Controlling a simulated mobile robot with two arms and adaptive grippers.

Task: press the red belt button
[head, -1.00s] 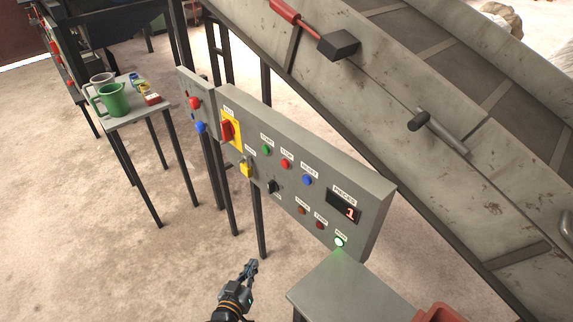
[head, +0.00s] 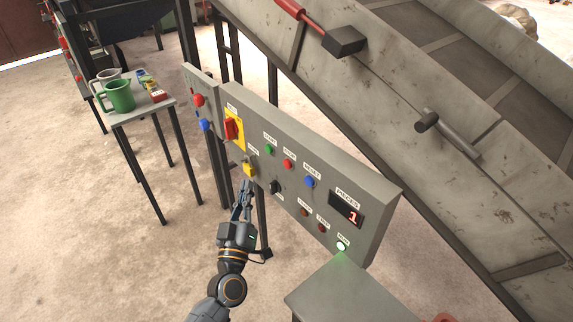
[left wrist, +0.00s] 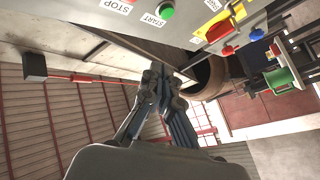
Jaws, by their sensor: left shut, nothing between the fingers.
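A small grey panel (head: 190,78) at the left end of the larger control panel carries a red button (head: 198,100) above a blue button (head: 204,125). Their labels are too small to read. The larger panel has another red button (head: 288,164), labelled STOP, and a red switch (head: 231,129) on a yellow plate. The closed fingers also show in the left wrist view (left wrist: 160,78).
A side table (head: 135,112) with a green jug (head: 118,95) stands left of the panels. A sloping conveyor (head: 400,75) rises behind them. A grey box top (head: 340,292) is at the lower right. Dark posts stand below the panels; the floor at left is clear.

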